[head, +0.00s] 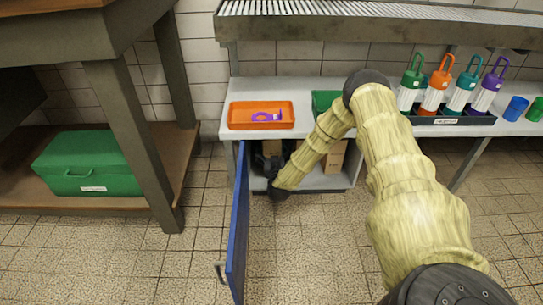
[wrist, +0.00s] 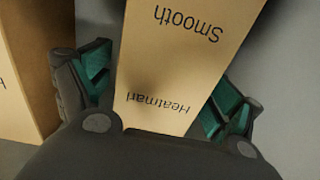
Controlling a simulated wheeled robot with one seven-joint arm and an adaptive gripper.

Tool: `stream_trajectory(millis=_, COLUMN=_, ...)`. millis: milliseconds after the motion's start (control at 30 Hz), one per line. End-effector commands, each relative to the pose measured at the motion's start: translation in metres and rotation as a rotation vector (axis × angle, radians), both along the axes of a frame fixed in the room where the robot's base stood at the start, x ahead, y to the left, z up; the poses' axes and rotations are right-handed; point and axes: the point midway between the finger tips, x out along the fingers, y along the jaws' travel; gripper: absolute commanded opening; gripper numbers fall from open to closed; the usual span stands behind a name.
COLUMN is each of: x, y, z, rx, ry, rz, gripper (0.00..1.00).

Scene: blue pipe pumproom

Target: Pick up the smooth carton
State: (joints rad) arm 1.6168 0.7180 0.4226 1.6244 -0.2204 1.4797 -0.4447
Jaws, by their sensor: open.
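The smooth carton (wrist: 180,55) is a tan box in the middle of the wrist view, with "Smooth" printed upside down on its face and a second word below. My gripper (wrist: 160,92) is open, with one green-padded finger at each side of this carton; whether the pads touch it I cannot tell. In the head view my gripper (head: 268,162) is inside the low cabinet, in front of a tan carton (head: 272,146) that it partly hides.
A second carton (wrist: 22,75) stands close beside it; it appears right of my gripper in the head view (head: 335,158). The blue cabinet door (head: 238,230) stands open at left. An orange tray (head: 261,126) and a bottle rack (head: 450,119) are on the counter above.

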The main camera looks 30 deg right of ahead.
Motion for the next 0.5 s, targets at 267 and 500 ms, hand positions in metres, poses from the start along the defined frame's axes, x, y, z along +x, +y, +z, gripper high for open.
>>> stream_trajectory(millis=267, x=0.0126, y=-0.0059, z=0.0007, rx=0.001, ry=0.000, rz=0.000, gripper=0.92)
stream_trajectory(millis=500, x=0.0125, y=-0.0057, z=0.0009, rx=0.001, ry=0.000, rz=0.000, gripper=0.79)
